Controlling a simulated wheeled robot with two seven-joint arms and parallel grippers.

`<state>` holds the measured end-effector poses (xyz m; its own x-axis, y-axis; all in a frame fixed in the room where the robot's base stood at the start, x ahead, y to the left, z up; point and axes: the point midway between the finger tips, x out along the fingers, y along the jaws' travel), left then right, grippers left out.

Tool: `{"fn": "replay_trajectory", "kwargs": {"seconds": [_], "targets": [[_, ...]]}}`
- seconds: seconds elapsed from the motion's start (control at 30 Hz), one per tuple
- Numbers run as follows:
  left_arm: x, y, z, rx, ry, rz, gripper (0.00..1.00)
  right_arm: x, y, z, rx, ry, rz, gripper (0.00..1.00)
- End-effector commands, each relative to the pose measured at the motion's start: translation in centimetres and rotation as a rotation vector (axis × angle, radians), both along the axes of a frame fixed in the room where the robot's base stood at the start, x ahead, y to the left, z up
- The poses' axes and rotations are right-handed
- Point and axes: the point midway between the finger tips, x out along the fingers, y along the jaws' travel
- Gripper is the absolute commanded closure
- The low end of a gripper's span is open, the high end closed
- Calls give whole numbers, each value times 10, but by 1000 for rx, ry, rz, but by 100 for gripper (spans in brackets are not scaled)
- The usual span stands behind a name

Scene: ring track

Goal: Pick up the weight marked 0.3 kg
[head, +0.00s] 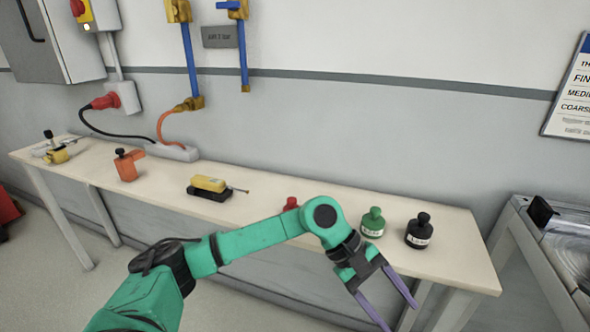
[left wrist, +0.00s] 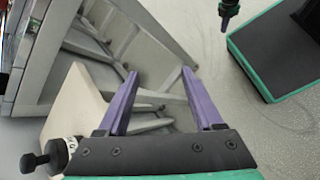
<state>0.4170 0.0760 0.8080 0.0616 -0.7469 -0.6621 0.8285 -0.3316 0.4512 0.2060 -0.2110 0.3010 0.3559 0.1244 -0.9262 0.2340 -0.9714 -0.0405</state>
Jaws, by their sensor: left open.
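Three knobbed weights stand on the right part of the bench: a red one (head: 291,204), mostly hidden behind my left arm, a green one (head: 372,223) and a black one (head: 419,231). The green and black ones carry white labels, too small to read here. My left gripper (head: 402,317) is open and empty, with purple fingers pointing down past the bench's front edge, in front of the black weight. In the left wrist view (left wrist: 158,72) nothing is between its fingers. The black weight (left wrist: 52,157) shows at that view's lower left, its label partly cut off by the gripper.
The pale bench (head: 270,215) runs along the wall. A yellow and black device (head: 209,188), an orange clamp-like tool (head: 127,165) and a brass fitting (head: 56,153) lie further left. A grey metal-framed machine (head: 545,240) stands right of the bench.

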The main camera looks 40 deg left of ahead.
Motion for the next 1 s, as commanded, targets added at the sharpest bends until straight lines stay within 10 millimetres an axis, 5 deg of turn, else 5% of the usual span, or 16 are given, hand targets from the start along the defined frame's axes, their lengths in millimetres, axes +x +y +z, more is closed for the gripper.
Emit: {"fn": "replay_trajectory", "kwargs": {"seconds": [0.03, 0.1, 0.2, 0.3, 0.4, 0.7, 1.0], "targets": [[26, 58, 57, 267, -196, -74, 32, -19, -13, 36, -33, 63, -6, 100], [48, 143, 95, 620, -349, -170, 32, -46, -29, 43, -72, 144, -11, 100], [55, 229, 145, 934, -392, -229, 32, -73, -42, 48, -101, 221, -17, 100], [51, 274, 173, 1085, -375, -249, 32, -88, -47, 49, -116, 262, -18, 100], [50, 289, 171, 1128, -362, -259, 32, -93, -49, 46, -121, 274, -18, 100], [74, 303, 103, 1125, -364, -260, 32, -93, -49, 45, -120, 274, -18, 100], [90, 310, 60, 1123, -364, -260, 32, -93, -49, 54, -120, 274, -18, 100]]}}
